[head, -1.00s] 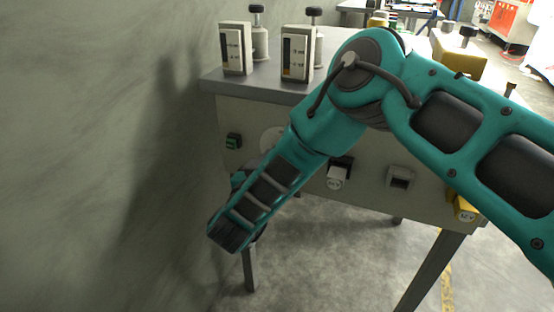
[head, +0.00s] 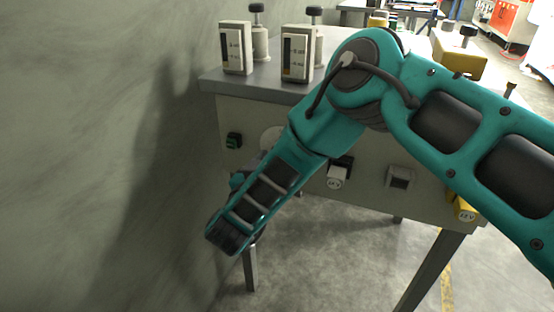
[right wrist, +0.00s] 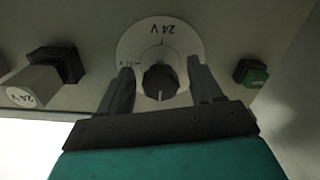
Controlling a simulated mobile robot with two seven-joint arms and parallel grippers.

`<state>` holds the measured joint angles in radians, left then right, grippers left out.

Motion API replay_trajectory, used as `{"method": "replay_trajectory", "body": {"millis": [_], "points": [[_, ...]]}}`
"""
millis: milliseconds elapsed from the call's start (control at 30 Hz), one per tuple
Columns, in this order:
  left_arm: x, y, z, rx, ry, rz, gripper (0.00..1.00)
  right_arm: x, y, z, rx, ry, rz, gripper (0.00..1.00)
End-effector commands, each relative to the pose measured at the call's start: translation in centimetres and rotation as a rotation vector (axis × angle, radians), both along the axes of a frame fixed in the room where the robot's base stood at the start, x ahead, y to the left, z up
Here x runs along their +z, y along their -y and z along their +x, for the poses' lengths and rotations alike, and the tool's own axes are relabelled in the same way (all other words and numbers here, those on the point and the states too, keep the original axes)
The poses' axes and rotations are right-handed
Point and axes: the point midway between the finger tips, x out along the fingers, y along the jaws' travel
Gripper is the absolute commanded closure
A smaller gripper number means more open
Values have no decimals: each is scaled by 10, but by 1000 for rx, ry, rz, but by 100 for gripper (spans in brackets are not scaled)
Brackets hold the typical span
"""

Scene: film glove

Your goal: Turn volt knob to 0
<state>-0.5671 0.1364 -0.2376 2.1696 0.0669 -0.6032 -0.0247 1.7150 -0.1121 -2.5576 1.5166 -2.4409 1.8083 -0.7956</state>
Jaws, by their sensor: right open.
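The volt knob (right wrist: 158,80) is dark and round, on a white dial disc (right wrist: 163,36) that reads 24V, upside down in the right wrist view. A thin pale mark shows on the knob's lower side there. My right gripper (right wrist: 161,78) is open, with one finger on each side of the knob and a gap visible at both sides. In the head view a sliver of the dial disc (head: 271,137) shows on the front panel, and my right arm hides the knob and the fingertips. My left gripper is not in view.
A green button (head: 233,140) sits left of the dial on the panel (head: 370,205). A white-labelled plug (head: 336,180) and a socket (head: 399,178) are to its right. Two meters (head: 236,48) (head: 297,53) stand on the table top. A wall (head: 100,120) is close on the left.

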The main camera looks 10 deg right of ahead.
Motion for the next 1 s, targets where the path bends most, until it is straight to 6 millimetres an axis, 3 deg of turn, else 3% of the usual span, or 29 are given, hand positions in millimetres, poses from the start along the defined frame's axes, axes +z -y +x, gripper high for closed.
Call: {"method": "replay_trajectory", "body": {"millis": [267,500,700,1000], "points": [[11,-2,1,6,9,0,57,1,-33,-44,7,-5,0,35],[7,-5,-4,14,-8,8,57,1,-63,-85,8,-3,-1,35],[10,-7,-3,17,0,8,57,0,-72,-98,5,-2,0,35],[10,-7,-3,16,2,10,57,0,-74,-101,3,-2,0,35]]}}
